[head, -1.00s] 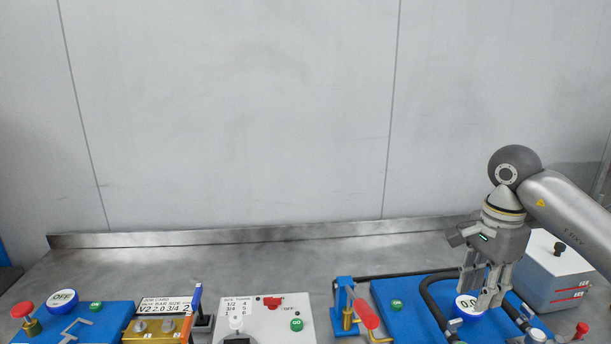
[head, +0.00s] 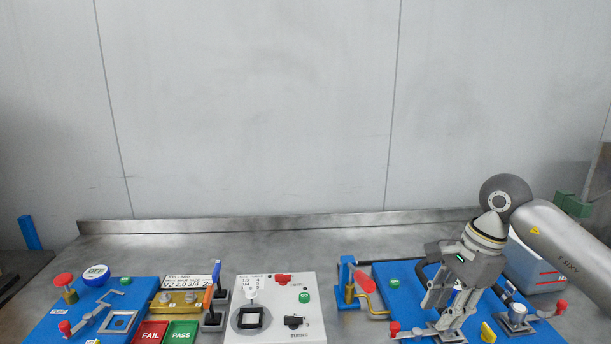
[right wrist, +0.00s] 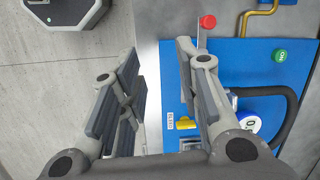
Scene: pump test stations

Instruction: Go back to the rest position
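My right gripper (head: 445,308) hangs in front of and above the right blue panel (head: 375,275) in the head view, with its fingers pointing down. My left gripper is in neither view.
A white panel (head: 270,310) with knobs stands mid-table. Left are red FAIL (head: 151,333) and green PASS (head: 181,333) plates, a brass block (head: 180,302) and another blue panel (head: 45,325). A blue-grey box (head: 535,270) stands behind my right arm. A metal strip and wall close the back.

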